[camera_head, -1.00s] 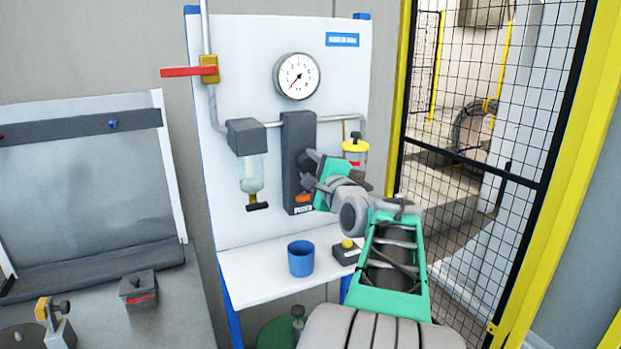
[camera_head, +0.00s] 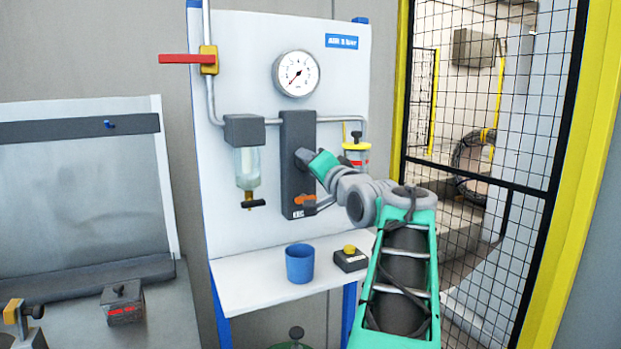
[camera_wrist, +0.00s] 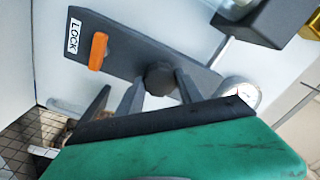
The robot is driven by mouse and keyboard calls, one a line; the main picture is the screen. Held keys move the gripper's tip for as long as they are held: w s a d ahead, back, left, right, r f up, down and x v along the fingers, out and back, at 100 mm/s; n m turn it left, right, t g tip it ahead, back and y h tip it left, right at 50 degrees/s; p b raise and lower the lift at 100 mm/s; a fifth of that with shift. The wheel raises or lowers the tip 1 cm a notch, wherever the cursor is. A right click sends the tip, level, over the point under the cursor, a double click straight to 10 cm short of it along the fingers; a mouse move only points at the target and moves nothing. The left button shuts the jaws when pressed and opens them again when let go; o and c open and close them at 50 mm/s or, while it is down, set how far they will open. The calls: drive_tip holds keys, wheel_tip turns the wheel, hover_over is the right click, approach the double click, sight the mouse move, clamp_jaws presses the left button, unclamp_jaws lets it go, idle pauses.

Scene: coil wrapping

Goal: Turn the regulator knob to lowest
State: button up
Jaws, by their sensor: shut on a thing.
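The dark regulator block (camera_head: 297,125) is mounted upright on the white panel. Its dark round knob (camera_wrist: 159,78) shows in the wrist view between the two fingers of my gripper (camera_wrist: 158,94). My gripper (camera_head: 304,158) is shut on the knob, and in the head view it hides the knob. An orange lock tab (camera_head: 304,200) sits low on the block, above a LOCK label (camera_wrist: 74,37). The round pressure gauge (camera_head: 296,74) is above the block, its needle pointing to the lower left.
A red-handled valve (camera_head: 187,59) is at the upper left of the panel. A blue cup (camera_head: 299,264) and a yellow-button box (camera_head: 350,258) stand on the shelf below.

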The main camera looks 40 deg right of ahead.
drive_tip(key=n+y+b, duration=0.1)
drive_tip(key=n+b, duration=0.6)
drive_tip(key=n, duration=0.5)
drive_tip(key=shift+n, duration=0.3)
idle(0.3)
drive_tip(key=o, duration=1.4)
drive_tip(key=shift+s, duration=0.15)
drive_tip(key=v, duration=0.7)
drive_tip(key=shift+s, duration=0.25)
drive_tip(key=shift+a, duration=0.15)
